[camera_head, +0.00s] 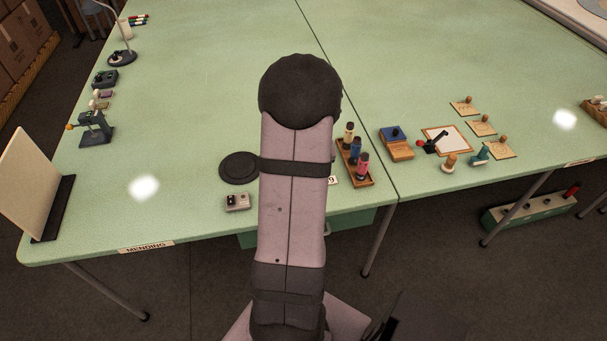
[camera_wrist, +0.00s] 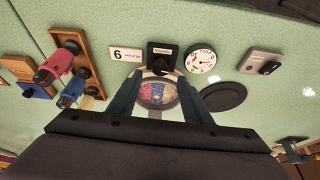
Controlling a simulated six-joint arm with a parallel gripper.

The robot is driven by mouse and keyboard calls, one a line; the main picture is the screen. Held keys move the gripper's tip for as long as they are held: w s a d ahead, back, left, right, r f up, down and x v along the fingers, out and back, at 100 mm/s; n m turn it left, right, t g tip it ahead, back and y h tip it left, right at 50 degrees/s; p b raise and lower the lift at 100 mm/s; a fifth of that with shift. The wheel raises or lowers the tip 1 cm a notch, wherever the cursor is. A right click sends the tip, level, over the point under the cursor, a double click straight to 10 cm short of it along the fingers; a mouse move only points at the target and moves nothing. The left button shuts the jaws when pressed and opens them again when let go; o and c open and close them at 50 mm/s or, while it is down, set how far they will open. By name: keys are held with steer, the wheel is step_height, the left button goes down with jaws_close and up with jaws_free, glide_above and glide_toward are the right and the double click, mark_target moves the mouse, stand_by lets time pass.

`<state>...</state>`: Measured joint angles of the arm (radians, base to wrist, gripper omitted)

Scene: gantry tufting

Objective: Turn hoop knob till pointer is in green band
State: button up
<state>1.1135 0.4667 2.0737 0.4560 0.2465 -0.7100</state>
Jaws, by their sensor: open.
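In the wrist view my gripper (camera_wrist: 160,76) is open, its two dark fingers pointing toward the table. A round hoop (camera_wrist: 157,93) with a red, blue and yellow patterned face shows between the fingers. A black knob (camera_wrist: 160,61) on a dark labelled base sits just beyond the fingertips; I cannot tell any contact. A white round dial (camera_wrist: 201,60) stands right of the knob. Its face has small marks and a bit of red; its pointer and any green band are too small to make out. In the head view my arm hides the knob, hoop, dial and gripper.
A numbered white card (camera_wrist: 127,53) lies left of the knob. A wooden rack of coloured spools (camera_wrist: 75,65) is farther left. A black disc (camera_wrist: 223,96) and a grey switch box (camera_wrist: 262,64) lie to the right. The left tabletop (camera_head: 190,110) has wide clear areas.

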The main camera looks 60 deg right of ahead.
steer(key=shift+x, duration=2.3)
steer(key=c, duration=1.1)
steer(key=p, duration=0.1)
steer(key=m+p, duration=0.1)
steer(key=shift+a+r+p, duration=0.15)
steer(key=shift+r+p, duration=0.15)
steer(key=shift+o, duration=0.2)
steer(key=shift+m+g+h+p, duration=0.3)
steer(key=shift+m+p, duration=0.3)
steer(key=shift+p, duration=0.65)
steer(key=shift+f+m+p, duration=0.1)
steer(key=shift+m+p, duration=0.2)
steer(key=shift+p, duration=0.55)
steer(key=shift+w+f, duration=0.1)
steer(key=shift+f, duration=0.1)
